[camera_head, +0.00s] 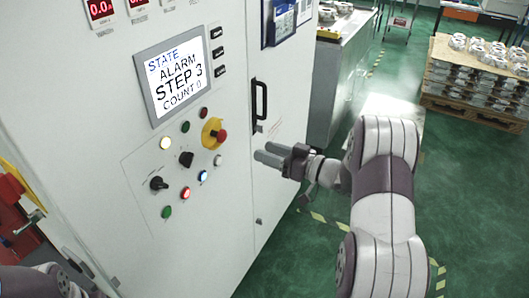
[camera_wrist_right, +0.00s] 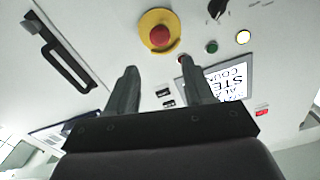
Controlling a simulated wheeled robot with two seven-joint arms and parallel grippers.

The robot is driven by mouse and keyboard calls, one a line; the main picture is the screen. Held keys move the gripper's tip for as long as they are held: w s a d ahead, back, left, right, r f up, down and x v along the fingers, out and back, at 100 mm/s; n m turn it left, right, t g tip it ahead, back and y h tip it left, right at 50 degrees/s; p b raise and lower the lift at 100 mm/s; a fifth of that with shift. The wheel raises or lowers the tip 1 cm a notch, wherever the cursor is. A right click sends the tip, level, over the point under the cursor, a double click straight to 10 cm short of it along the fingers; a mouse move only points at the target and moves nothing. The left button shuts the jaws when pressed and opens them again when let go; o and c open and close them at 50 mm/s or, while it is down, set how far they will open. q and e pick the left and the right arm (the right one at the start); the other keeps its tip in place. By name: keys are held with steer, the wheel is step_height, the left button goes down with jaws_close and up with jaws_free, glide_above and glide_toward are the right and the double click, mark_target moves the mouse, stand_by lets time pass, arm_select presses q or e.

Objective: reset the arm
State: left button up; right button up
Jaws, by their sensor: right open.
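The control cabinet (camera_head: 225,235) fills the left of the head view. Its screen (camera_head: 178,76) reads STATE, ALARM, STEP 3, COUNT 0. Below it are a red emergency stop on a yellow ring (camera_head: 210,130), black knobs (camera_head: 186,159) and several round buttons, including a lit red one (camera_head: 185,192) and a lit white one (camera_head: 165,143). My right gripper (camera_head: 262,157) is open and empty, in front of the cabinet to the right of the buttons. In the wrist view its fingers (camera_wrist_right: 158,68) point toward the panel, below the emergency stop (camera_wrist_right: 160,36). My left gripper is out of view.
A black door handle (camera_head: 259,100) stands out above my right gripper. A pallet (camera_head: 470,105) stacked with castings stands at the back right. A grey machine (camera_head: 340,70) stands behind the cabinet. Green floor (camera_head: 300,260) with yellow tape is open between.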

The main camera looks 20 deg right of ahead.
steer(key=s+d+f+m+g+h, duration=0.2)
steer(key=d+f+m+g+h, duration=0.15)
steer(key=f+h, duration=0.25)
steer(key=s+d+f+m+g+h, duration=0.2)
steer(key=s+d+f+h, duration=0.1)
steer(key=d+f+h, duration=0.3)
steer(key=s+a+r+g+y+b, duration=0.1)
steer(key=s+a+g, duration=0.6)
steer(key=s+a, duration=1.1)
steer(key=shift+s+a+r+n, duration=0.2)
steer(key=shift+s+r+n, duration=0.05)
steer(key=shift+r+n, duration=0.1)
steer(key=shift+s+a, duration=0.1)
